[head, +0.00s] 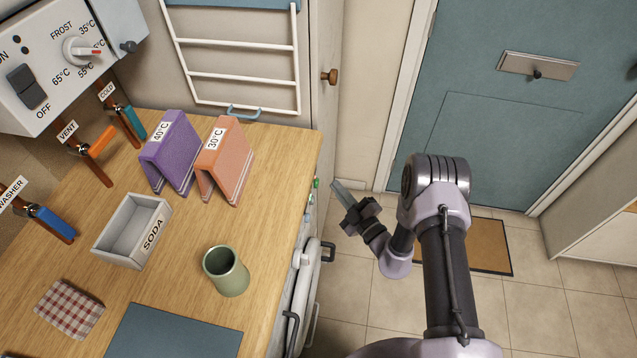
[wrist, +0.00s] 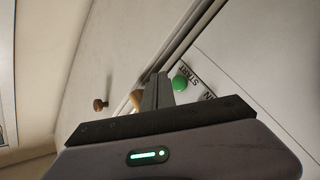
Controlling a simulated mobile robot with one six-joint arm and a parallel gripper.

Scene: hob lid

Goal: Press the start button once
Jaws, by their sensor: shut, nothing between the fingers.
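The start button is a round green button (wrist: 180,83) on a white panel, beside the printed word START in the wrist view. In the head view a small green button (head: 316,183) shows on the appliance front under the worktop's right edge. My gripper (head: 338,188) is shut and empty, out in front of that panel, with a gap visible between its tips and the panel. In the wrist view the closed fingers (wrist: 157,90) show just left of the green button; I cannot tell how far they are from it in depth.
A round door (head: 302,290) with dark handles is below the panel.

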